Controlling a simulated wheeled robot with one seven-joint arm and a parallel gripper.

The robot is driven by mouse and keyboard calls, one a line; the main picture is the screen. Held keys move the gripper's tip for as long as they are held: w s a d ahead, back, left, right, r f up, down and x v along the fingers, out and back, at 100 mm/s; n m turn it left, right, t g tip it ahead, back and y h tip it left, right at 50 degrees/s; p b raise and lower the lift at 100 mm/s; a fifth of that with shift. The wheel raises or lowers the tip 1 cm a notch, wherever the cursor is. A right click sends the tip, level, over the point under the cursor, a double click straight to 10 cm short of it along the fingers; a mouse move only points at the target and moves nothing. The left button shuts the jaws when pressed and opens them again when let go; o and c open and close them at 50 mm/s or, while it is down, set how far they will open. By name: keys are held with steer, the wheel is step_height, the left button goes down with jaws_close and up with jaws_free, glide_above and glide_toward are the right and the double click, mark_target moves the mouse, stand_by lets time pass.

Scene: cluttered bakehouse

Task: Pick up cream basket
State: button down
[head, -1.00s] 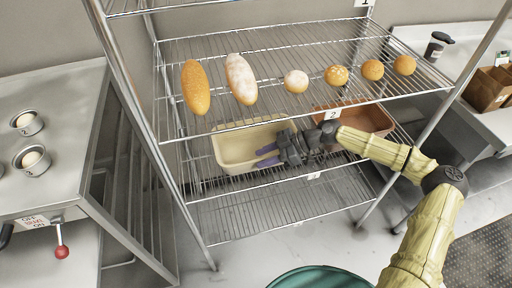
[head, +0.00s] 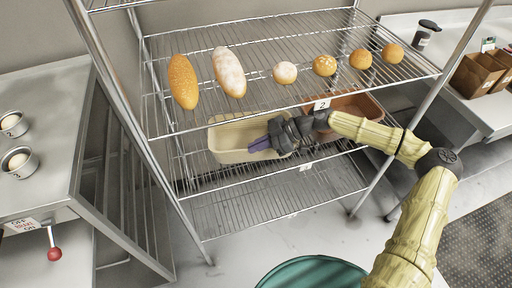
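The cream basket (head: 231,156) is a rectangular open bin on the middle wire shelf, below the shelf with the loaves. The fingers overlap the basket's rim in the picture. I cannot tell whether they are around the rim or only in front of it, nor whether they are apart or closed. The basket's back is partly hidden by the shelf above.
A brown basket (head: 362,107) stands to the right on the same shelf, partly behind my arm. Several loaves and rolls lie on the upper wire shelf (head: 300,92). A metal post (head: 118,100) stands at left. A green round bin (head: 310,274) is on the floor in front.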

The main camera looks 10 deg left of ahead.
steer(key=shift+r, duration=0.8)
steer(key=s+d+b, duration=0.1)
steer(key=s+d, duration=0.8)
steer(key=s, duration=0.6)
steer(key=shift+s+d, duration=0.2)
steer(key=shift+r, duration=0.1)
